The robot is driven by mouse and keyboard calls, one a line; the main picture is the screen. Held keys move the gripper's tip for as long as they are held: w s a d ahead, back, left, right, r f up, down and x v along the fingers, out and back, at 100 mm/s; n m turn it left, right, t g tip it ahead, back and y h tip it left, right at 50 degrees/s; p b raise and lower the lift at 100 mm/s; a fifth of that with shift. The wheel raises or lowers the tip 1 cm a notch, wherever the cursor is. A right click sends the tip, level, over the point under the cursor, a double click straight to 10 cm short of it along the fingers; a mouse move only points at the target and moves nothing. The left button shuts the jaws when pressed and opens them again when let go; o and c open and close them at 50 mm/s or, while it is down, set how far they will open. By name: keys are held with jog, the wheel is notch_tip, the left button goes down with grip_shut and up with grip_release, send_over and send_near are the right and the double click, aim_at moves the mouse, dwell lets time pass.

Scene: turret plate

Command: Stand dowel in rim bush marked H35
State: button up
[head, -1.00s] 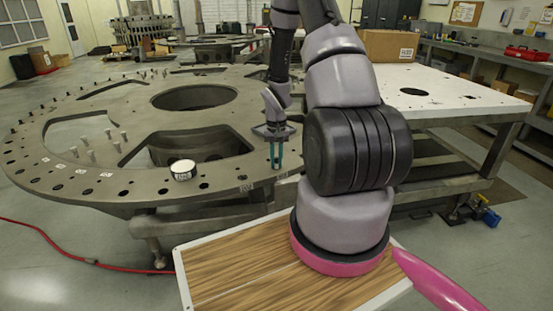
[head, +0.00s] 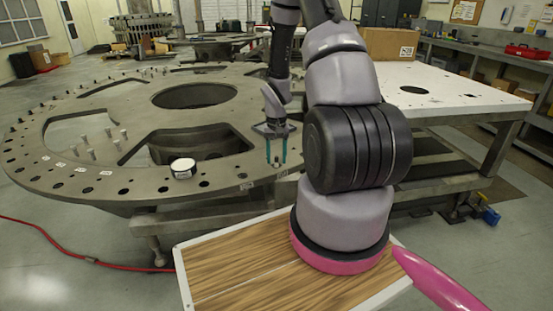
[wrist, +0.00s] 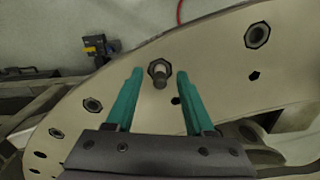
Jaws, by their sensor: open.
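My gripper (head: 276,157) is open just above the rim of the turret plate (head: 130,190), its two teal fingers spread apart. In the wrist view the open fingers (wrist: 155,105) stand either side of a grey dowel (wrist: 160,79). The dowel is at a hexagonal rim bush (wrist: 153,67) and appears to stand in it, with clear gaps to both fingers. How deep it sits cannot be told. A small label (head: 246,186) lies on the rim near the gripper; its marking is too small to read.
More bushes show along the rim, one at the upper right of the wrist view (wrist: 257,35). A white round-topped item (head: 183,167) sits on the rim to the left. Several pegs (head: 108,137) stand on the plate. A white-topped table (head: 450,95) is at right.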

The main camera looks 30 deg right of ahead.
notch_tip(320, 180, up, 10)
dwell(0.4)
dwell(0.4)
jog(key=s+a+r+t, duration=0.1)
jog(key=s+a+r, duration=0.2)
jog(key=r, duration=0.6)
jog(key=s+a+r+t, duration=0.2)
jog(key=s+a+r, duration=0.1)
jog(key=r, duration=0.6)
jog(key=s+a+r+t, duration=0.2)
jog(key=s+a+r, duration=0.1)
jog(key=r, duration=0.6)
jog(key=shift+s+a+y, duration=0.25)
jog(key=shift+s+y, duration=0.05)
jog(key=shift+s, duration=0.6)
jog(key=shift+o, duration=1)
jog(key=s+a+r+t, duration=0.1)
jog(key=s+a+r, duration=0.1)
jog(key=s, duration=0.2)
jog(key=s+a+r+t+y, duration=0.1)
jog(key=s+r, duration=0.2)
jog(key=s, duration=0.1)
jog(key=shift+s+a+r+n, duration=0.2)
jog(key=shift+a+n, duration=0.15)
jog(key=shift+n, duration=0.05)
jog(key=o, duration=0.6)
jog(key=shift+s+a, duration=0.1)
jog(key=shift+s, duration=0.1)
jog(key=shift+c, duration=0.2)
